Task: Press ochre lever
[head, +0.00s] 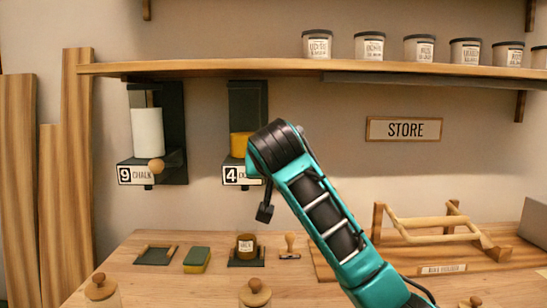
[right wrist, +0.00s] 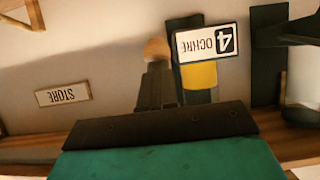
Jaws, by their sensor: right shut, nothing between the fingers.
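The ochre dispenser (head: 248,105) hangs on the wall under the shelf, with yellow pigment at its bottom and a label (head: 235,174) marked 4. My right arm covers its right side in the head view, hiding its lever. The right wrist view is upside down and shows the ochre label (right wrist: 207,44) and a round wooden lever knob (right wrist: 157,50) beside it. My right gripper (head: 265,213) is shut and empty, pointing down in front of the dispenser. In the wrist view its fingers (right wrist: 154,85) line up with the knob; I cannot tell whether they touch. My left gripper is out of view.
The chalk dispenser (head: 148,130), marked 9, hangs to the left with its own knob (head: 156,166). A labelled jar (head: 246,246) stands on a dark pad below the ochre dispenser. A sponge (head: 197,259), a stamp (head: 290,245) and a wooden rack (head: 440,225) are on the table.

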